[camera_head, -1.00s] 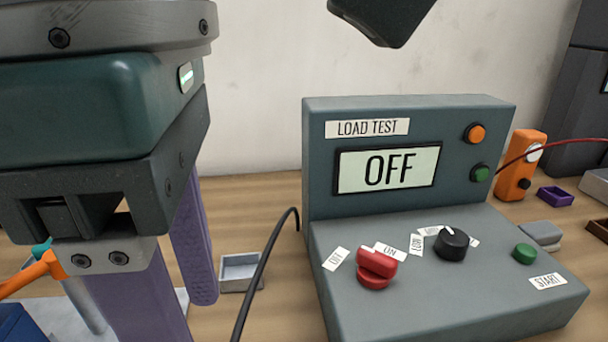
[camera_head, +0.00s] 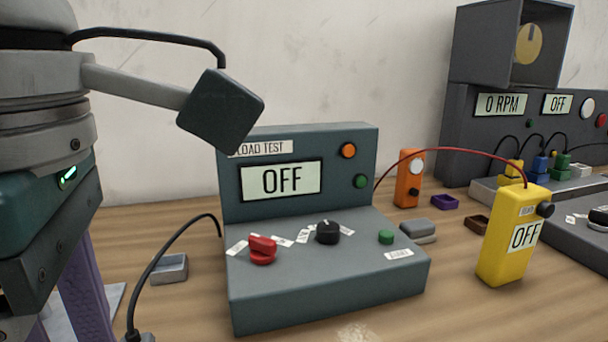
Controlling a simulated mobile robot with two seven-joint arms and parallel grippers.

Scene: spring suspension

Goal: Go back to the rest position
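My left gripper (camera_head: 78,305) is at the lower left edge in the head view. Its two purple fingers stand apart, pointing down, and their tips are cut off or hidden. I see nothing held between them. My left wrist, with its green band and a dark box on a grey rod, fills the left side, in front of the wall and the load test unit's top left corner. The load test unit (camera_head: 330,285) reads OFF and stands to the right of the gripper, apart from it. My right gripper is not in view.
A yellow OFF meter (camera_head: 500,255), an orange device (camera_head: 409,180) and a purple tray (camera_head: 445,202) stand right. A dark 0 RPM console (camera_head: 470,140) is behind.

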